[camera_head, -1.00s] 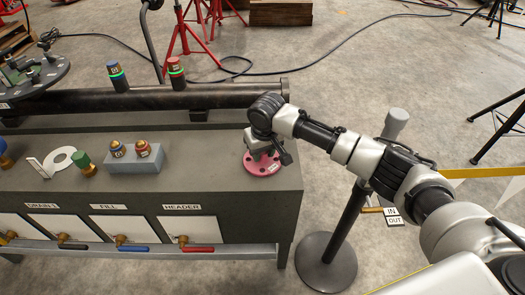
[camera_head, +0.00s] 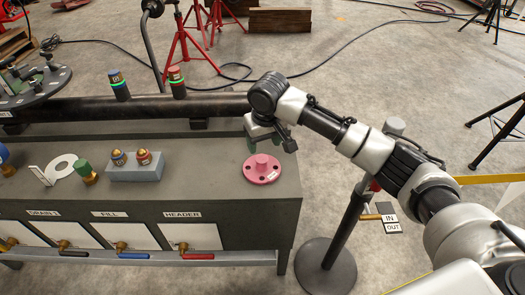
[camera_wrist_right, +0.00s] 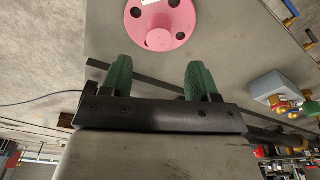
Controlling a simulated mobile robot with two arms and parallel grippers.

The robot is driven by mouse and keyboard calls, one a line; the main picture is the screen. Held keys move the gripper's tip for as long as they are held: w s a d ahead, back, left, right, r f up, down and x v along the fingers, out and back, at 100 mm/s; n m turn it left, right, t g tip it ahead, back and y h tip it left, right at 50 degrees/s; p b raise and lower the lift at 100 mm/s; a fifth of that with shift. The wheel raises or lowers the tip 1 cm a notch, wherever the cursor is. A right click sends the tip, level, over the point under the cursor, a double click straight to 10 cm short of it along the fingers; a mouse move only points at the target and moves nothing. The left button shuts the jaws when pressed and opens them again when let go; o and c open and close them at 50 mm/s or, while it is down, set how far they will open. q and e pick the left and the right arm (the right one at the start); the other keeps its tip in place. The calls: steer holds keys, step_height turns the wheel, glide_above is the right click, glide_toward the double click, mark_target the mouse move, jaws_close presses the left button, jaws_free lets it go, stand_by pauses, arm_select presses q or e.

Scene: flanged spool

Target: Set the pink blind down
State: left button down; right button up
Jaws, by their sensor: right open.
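The pink blind (camera_head: 262,169) is a round flange with a raised hub and several holes. It lies flat on the grey bench top near its right end. My right gripper (camera_head: 262,143) is above and behind the blind, apart from it. In the right wrist view the blind (camera_wrist_right: 160,22) is at the top, beyond the two green fingertips (camera_wrist_right: 160,80). The fingers are spread with nothing between them. My left gripper is not in view.
A dark pipe (camera_head: 60,112) runs along the back of the bench. A grey block (camera_head: 136,167) with two brass-and-coloured fittings, a green-capped fitting (camera_head: 86,172) and a white ring (camera_head: 61,166) stand to the left. The bench top between block and blind is clear.

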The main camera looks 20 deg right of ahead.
steer(key=shift+s+r, duration=0.15)
steer(key=shift+r, duration=0.75)
steer(key=shift+s+r, duration=0.1)
steer(key=shift+r, duration=0.75)
